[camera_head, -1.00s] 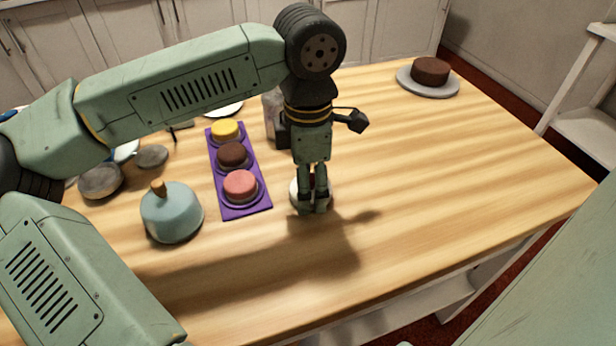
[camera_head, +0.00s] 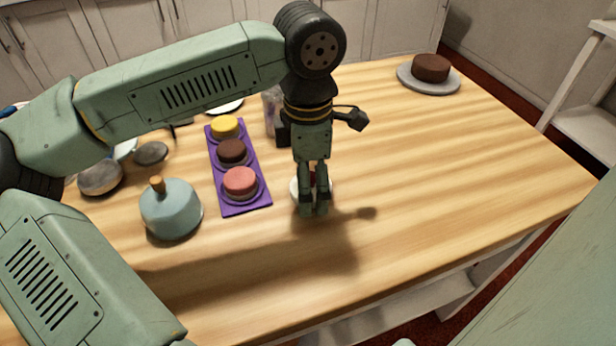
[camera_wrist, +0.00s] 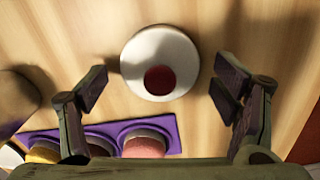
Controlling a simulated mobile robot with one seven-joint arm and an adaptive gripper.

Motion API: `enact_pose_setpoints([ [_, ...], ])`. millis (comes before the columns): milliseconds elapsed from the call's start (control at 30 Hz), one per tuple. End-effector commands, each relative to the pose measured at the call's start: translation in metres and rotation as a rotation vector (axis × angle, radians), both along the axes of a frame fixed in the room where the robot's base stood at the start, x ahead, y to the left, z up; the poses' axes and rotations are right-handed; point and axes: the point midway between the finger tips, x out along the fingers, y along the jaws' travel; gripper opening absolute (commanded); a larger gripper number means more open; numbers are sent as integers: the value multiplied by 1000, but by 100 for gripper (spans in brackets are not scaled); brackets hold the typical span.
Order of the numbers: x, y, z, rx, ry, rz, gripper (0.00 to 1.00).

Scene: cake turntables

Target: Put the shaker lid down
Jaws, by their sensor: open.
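The shaker lid, as I take it, is a round white disc (camera_wrist: 178,55) with a dark red round middle (camera_wrist: 159,80). In the wrist view it lies between and a little beyond my open fingers, with gaps on both sides. In the head view the white disc (camera_head: 296,188) is low at the tabletop, partly hidden behind my gripper (camera_head: 313,212). My gripper is open and points down over the lid; in the wrist view its fingertips (camera_wrist: 160,84) stand apart and hold nothing. A clear shaker-like jar (camera_head: 270,108) stands behind my wrist, partly hidden.
A purple tray (camera_head: 235,209) with yellow, brown and pink cakes lies left of my gripper. A blue-grey domed cover (camera_head: 172,212) with a wooden knob stands farther left. A brown cake (camera_head: 431,68) sits on a grey turntable (camera_head: 411,82) at the back right. The table's right side is clear.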

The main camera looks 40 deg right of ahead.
Motion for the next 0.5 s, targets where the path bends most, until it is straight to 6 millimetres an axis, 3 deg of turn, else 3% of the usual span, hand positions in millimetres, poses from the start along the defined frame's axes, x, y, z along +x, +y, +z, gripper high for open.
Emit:
enact_pose_setpoints([
  [167,1,0,13,0,-2,1,82],
  [500,1,0,86,-1,-2,2,82],
])
